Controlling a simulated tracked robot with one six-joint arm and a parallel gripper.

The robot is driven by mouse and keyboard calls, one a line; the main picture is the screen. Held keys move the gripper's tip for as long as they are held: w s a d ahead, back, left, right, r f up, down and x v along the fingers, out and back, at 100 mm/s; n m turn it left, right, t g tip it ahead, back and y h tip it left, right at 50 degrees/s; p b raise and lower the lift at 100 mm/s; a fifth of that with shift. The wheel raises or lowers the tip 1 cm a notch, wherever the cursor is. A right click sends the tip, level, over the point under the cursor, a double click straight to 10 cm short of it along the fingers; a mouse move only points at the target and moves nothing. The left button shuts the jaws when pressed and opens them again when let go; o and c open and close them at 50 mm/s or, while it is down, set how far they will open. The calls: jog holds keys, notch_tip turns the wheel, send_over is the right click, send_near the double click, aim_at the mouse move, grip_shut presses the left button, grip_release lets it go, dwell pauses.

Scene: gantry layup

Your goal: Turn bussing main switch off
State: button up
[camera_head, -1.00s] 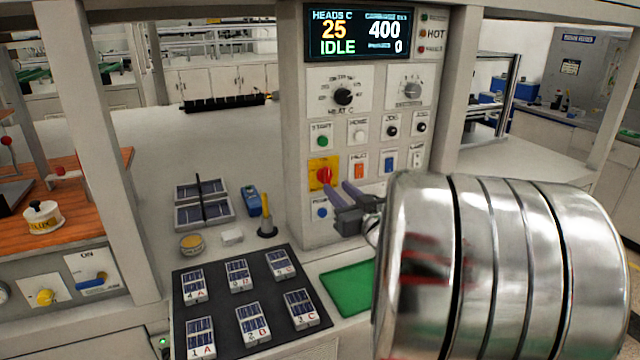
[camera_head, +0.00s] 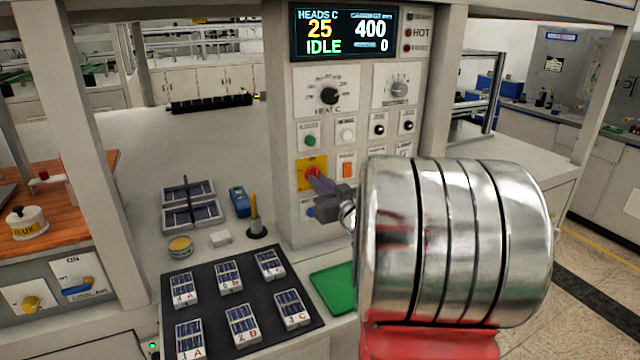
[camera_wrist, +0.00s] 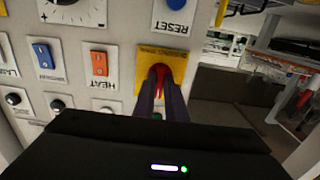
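The main switch is a red rotary handle (camera_head: 311,173) on a yellow plate (camera_head: 304,184), low on the left of the control panel. In the wrist view the red handle (camera_wrist: 161,73) stands on its yellow plate (camera_wrist: 142,57), seen upside down. My gripper (camera_head: 322,183) is at the switch, and its dark fingers cover part of the handle. In the wrist view, the fingers of my gripper (camera_wrist: 163,85) lie on both sides of the handle and appear shut on it. The exact contact at the fingertips is partly hidden.
An orange HEAT rocker (camera_wrist: 100,64) and a blue RESET button (camera_wrist: 176,4) sit close to the switch. The panel display (camera_head: 345,32) reads IDLE. Below are a black mat (camera_head: 250,341) with several small cell pieces and a green pad (camera_head: 333,288).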

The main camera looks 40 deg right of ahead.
grip_shut()
jog(key=shift+n, duration=0.4)
jog(key=n, duration=1.7)
jog(key=shift+a+f, duration=0.15)
jog(key=shift+a, duration=0.05)
dwell(0.4)
